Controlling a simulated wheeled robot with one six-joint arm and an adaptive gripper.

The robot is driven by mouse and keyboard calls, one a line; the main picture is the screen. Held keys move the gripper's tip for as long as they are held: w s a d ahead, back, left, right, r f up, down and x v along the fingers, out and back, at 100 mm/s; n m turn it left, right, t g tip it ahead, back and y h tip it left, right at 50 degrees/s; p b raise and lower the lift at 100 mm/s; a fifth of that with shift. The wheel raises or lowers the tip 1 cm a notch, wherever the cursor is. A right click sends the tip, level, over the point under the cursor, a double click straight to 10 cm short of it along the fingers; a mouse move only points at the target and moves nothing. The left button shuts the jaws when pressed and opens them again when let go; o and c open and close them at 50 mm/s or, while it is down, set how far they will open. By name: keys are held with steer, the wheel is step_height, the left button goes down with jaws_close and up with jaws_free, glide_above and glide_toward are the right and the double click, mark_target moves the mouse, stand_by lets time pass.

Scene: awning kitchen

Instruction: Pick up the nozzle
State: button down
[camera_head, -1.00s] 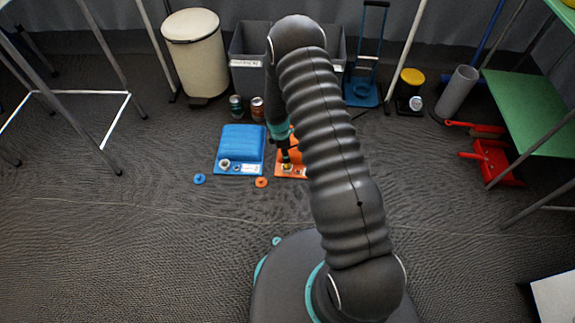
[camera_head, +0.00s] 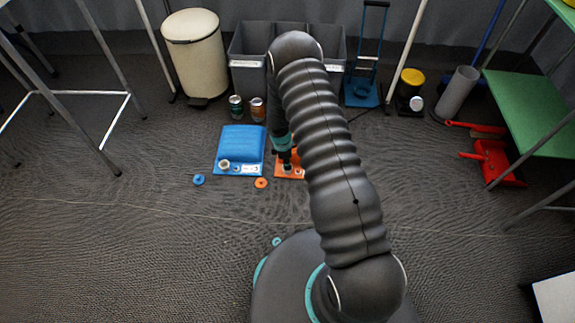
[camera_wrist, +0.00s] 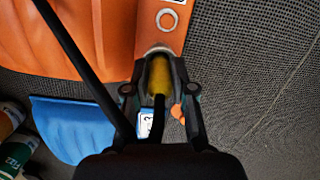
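The nozzle, a yellow piece (camera_wrist: 159,75), shows in the wrist view between the two fingers of my gripper (camera_wrist: 159,65). It stands by a pale metal ring on the orange base (camera_wrist: 172,35). The fingers lie on both sides of it; whether they press on it I cannot tell. In the head view my gripper (camera_head: 286,166) points down over the orange unit (camera_head: 281,174), and my arm hides much of that unit. The nozzle is hard to make out there.
A blue unit (camera_head: 240,145) lies just left of the orange one. A blue disc (camera_head: 199,180) and an orange disc (camera_head: 261,183) lie in front. Two cans (camera_head: 236,106) (camera_head: 257,108) and grey bins (camera_head: 249,80) stand behind.

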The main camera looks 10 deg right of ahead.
steer(key=shift+r, duration=0.15)
step_height(320, 180, up, 4)
steer(key=shift+r+p, duration=0.1)
steer(key=shift+p, duration=0.25)
steer(key=s+d+r, duration=0.6)
steer(key=s+d, duration=0.1)
steer(key=s, duration=0.2)
steer(key=shift+d+r+p, duration=0.25)
steer(key=shift+d+p, duration=0.05)
steer(key=shift+w, duration=0.1)
